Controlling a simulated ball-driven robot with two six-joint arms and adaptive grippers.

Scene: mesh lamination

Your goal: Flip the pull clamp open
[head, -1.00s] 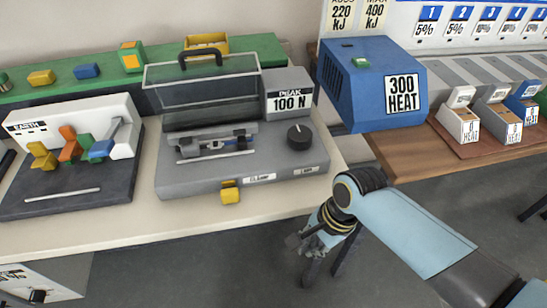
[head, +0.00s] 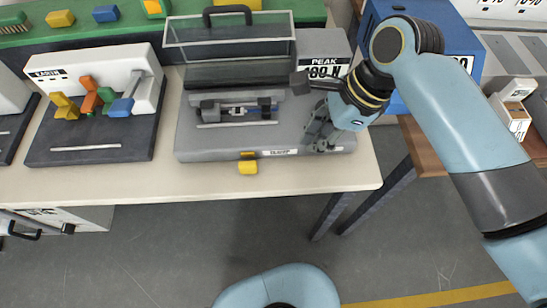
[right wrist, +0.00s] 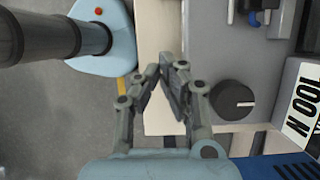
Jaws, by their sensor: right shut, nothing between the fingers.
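The grey pull tester (head: 190,150) stands on the bench with a "PEAK 100 N" display box (head: 322,42) and a raised clear cover (head: 235,35). A clamp assembly with dark blocks (head: 237,109) sits in its middle; I cannot tell which part flips. My right gripper (head: 322,143) is shut and empty over the tester's right front, to the right of the clamp. In the right wrist view the fingertips (right wrist: 167,68) are beside the black knob (right wrist: 232,100); part of the clamp (right wrist: 262,8) shows at the top. My left gripper is out of view.
A white-and-dark "EARTH" fixture (head: 90,150) with coloured levers stands to the left. A blue heat box (head: 465,30) is behind my right arm. A green shelf with small blocks (head: 105,13) runs along the back. The bench's front strip (head: 150,185) is clear.

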